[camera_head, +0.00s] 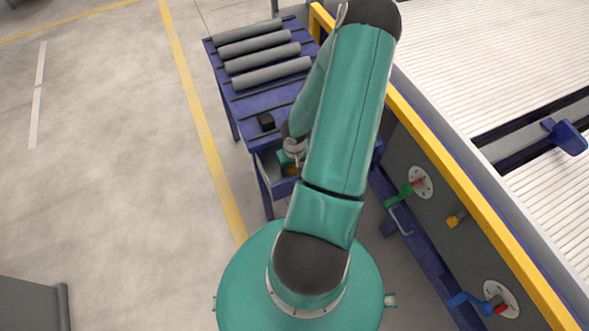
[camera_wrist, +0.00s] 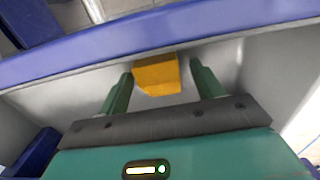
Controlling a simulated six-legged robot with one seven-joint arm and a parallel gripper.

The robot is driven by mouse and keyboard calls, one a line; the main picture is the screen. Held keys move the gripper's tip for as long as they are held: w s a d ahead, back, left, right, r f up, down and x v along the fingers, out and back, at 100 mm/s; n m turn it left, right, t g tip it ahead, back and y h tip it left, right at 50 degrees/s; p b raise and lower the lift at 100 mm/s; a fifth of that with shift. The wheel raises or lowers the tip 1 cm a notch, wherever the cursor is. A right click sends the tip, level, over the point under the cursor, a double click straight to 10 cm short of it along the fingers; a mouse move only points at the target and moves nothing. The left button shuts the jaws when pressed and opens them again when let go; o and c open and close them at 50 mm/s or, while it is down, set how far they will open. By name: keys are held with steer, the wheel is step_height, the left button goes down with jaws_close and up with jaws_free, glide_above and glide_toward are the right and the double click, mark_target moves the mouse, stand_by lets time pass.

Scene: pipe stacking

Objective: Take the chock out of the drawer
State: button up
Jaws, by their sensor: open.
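The yellow chock (camera_wrist: 157,76) lies in the open drawer, near the blue front wall in the wrist view. My gripper (camera_wrist: 160,82) is open inside the drawer, one green finger on each side of the chock, with a gap on both sides. In the head view a small bit of the chock (camera_head: 292,170) shows beside my gripper (camera_head: 297,165), and my arm hides much of the area. The drawer (camera_head: 270,172) is grey inside and pulled out from the blue table; its blue front edge (camera_wrist: 100,60) crosses the wrist view.
A yellow rail (camera_head: 440,145) and a grey panel with coloured valve handles stand to the right. Open floor lies to the left.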

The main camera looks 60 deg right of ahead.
steer(key=c, duration=1.1)
